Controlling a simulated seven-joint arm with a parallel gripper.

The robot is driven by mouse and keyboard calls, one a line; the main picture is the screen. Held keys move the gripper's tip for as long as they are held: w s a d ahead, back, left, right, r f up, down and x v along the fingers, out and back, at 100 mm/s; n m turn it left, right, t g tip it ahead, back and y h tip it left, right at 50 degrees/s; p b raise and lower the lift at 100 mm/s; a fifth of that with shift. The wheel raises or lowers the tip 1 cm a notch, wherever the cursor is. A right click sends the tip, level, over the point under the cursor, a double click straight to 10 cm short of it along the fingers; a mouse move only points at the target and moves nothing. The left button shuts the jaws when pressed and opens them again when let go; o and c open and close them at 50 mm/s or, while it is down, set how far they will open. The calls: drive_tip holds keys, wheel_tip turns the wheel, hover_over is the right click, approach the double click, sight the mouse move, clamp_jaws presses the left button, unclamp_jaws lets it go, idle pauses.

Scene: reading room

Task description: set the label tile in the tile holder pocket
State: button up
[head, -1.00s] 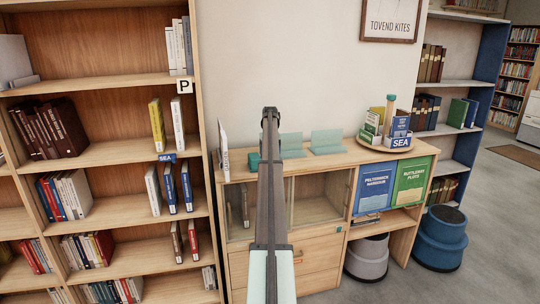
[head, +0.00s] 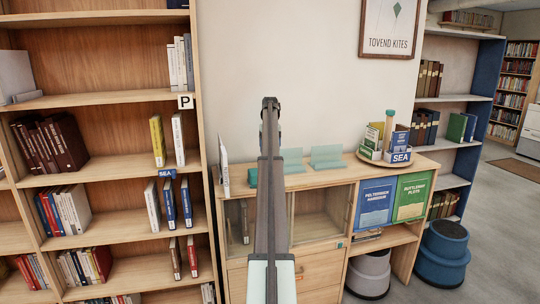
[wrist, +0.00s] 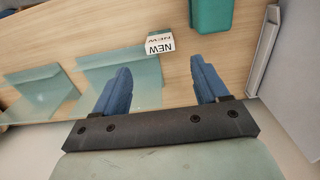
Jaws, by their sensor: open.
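A small white label tile (wrist: 160,44) printed "NEW" lies on the wooden cabinet top in the wrist view. My gripper (wrist: 161,75) is open and empty, its two blue fingers pointing toward the tile. The tile is beyond the fingertips, between their lines, and appears apart from them. In the head view my arm hides the gripper and the tile. I cannot pick out the tile holder pocket for certain. A "P" tile (head: 185,102) and a blue "SEA" label (head: 166,174) sit at shelf edges in the left bookcase.
Two pale green translucent stands (head: 292,160) (head: 327,157) stand on the cabinet top (head: 350,174). A teal object (wrist: 211,14) is right of the tile, near an upright white book (head: 223,165). A round caddy (head: 397,163) of books stands at the right.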

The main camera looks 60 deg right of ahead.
drive_tip(key=shift+r, duration=0.25)
drive_tip(key=c, duration=0.5)
drive_tip(key=shift+o, duration=0.2)
drive_tip(key=shift+w, duration=0.1)
drive_tip(key=w+a+r, duration=0.1)
drive_tip(key=w+a, duration=0.4)
drive_tip(key=w, duration=0.2)
drive_tip(key=s+d+r+m+g+h, duration=0.2)
drive_tip(key=s+m+g+h, duration=0.15)
drive_tip(key=m, duration=1.45)
drive_tip(key=x, duration=0.8)
drive_tip(key=shift+s+a+f, duration=0.2)
drive_tip(key=shift+a+f, duration=0.05)
drive_tip(key=shift+a, duration=0.05)
drive_tip(key=shift+w+x, duration=0.2)
drive_tip(key=shift+x, duration=1.1)
drive_tip(key=shift+w+x, duration=0.15)
drive_tip(key=shift+x, duration=1.15)
